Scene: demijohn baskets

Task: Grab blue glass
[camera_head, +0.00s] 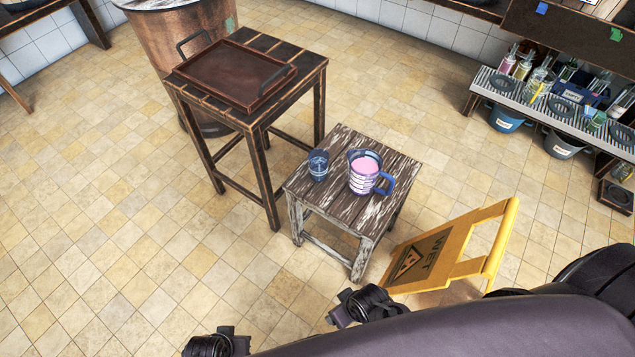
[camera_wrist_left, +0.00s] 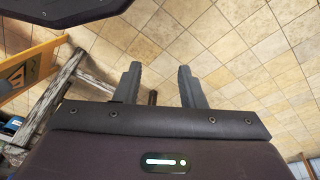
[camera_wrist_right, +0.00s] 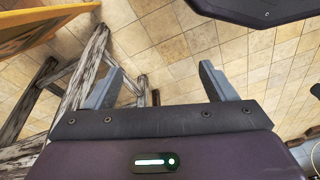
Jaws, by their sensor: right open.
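The blue glass (camera_head: 318,166) stands upright on the left part of a small worn wooden stool (camera_head: 340,205). A measuring jug (camera_head: 364,174) with pink contents and a blue handle stands just right of it. My right gripper (camera_head: 345,308) is low in the head view, in front of the stool and apart from the glass. In the right wrist view its fingers (camera_wrist_right: 158,85) are spread and empty. My left gripper (camera_head: 215,345) is at the bottom edge. In the left wrist view its fingers (camera_wrist_left: 156,85) are apart and empty. Neither wrist view shows the glass.
A yellow wet-floor sign (camera_head: 440,255) stands right of the stool. A taller table (camera_head: 240,115) with a brown tray (camera_head: 225,72) stands behind left, before a large barrel (camera_head: 185,40). A rack (camera_head: 555,105) with bottles stands at right. The left floor is clear.

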